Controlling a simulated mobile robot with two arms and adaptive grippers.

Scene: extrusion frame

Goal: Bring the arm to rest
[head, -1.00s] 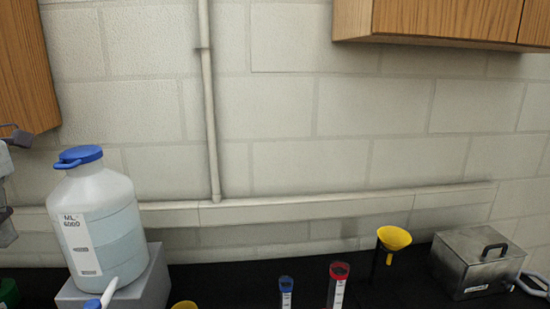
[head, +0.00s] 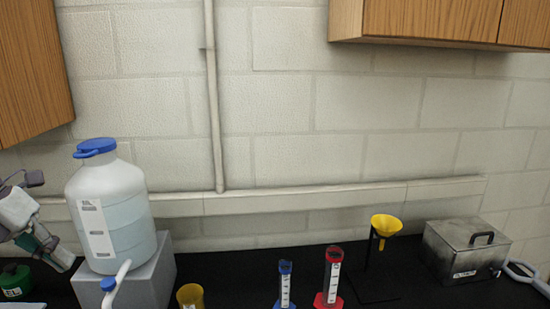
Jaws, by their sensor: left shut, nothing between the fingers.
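My left gripper (head: 35,179) is at the left edge of the head view, partly cut off by the frame. My right gripper is not in view.
The white jug (head: 112,215) with a blue lid stands on a grey block (head: 155,275). A green container (head: 15,281) sits at far left.

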